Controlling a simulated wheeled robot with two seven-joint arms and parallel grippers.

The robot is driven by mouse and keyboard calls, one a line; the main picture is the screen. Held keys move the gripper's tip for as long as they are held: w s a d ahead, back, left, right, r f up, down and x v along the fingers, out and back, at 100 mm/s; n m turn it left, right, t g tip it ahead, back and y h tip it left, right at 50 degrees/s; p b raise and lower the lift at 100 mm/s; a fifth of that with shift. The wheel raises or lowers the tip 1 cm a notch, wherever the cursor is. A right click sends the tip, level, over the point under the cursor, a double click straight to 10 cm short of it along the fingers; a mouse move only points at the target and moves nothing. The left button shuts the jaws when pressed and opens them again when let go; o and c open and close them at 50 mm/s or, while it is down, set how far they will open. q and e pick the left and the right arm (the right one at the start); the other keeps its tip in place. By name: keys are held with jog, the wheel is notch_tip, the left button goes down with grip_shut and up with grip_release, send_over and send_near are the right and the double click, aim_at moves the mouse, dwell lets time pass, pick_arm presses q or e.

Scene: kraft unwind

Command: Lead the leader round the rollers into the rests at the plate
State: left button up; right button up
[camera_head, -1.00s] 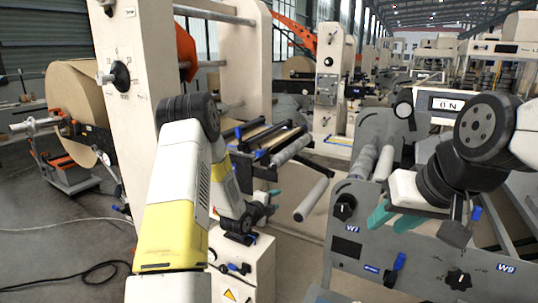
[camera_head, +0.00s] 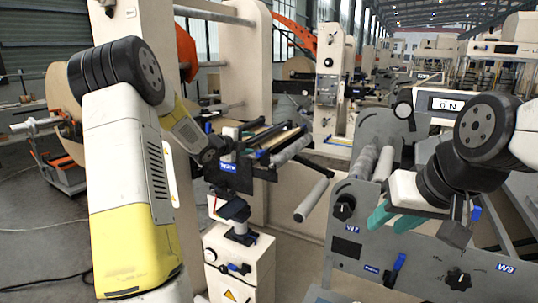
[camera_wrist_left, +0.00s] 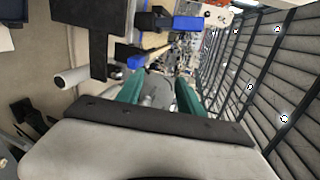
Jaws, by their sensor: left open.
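A black plate (camera_head: 232,178) with a blue label stands above the white cabinet in the head view. My left wrist is just behind or beside it. In the left wrist view my left gripper (camera_wrist_left: 160,80) has its teal fingers apart, with nothing seen between them; the head view hides the fingers. Grey rollers (camera_head: 312,198) lie right of the plate. A brown sheet (camera_head: 280,142), possibly the leader, shows behind the plate; its free end cannot be made out. My right gripper (camera_head: 390,222) is open and empty over the grey panel.
A white cabinet (camera_head: 240,262) with a post and small dark pad (camera_head: 234,210) stands below the plate. A grey panel (camera_head: 365,250) with knobs fills the right front. A large brown roll (camera_head: 60,90) is at the left.

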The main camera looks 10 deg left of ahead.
aim_at(257, 155)
pick_arm(q)
jog(key=f, duration=0.5)
jog(key=shift+w+d+f, duration=0.15)
jog(key=shift+w+d, duration=0.2)
jog(key=x, duration=0.7)
jog(key=shift+w, duration=0.35)
grip_shut()
jog(key=shift+s+f, duration=0.1)
jog(key=shift+f, duration=0.1)
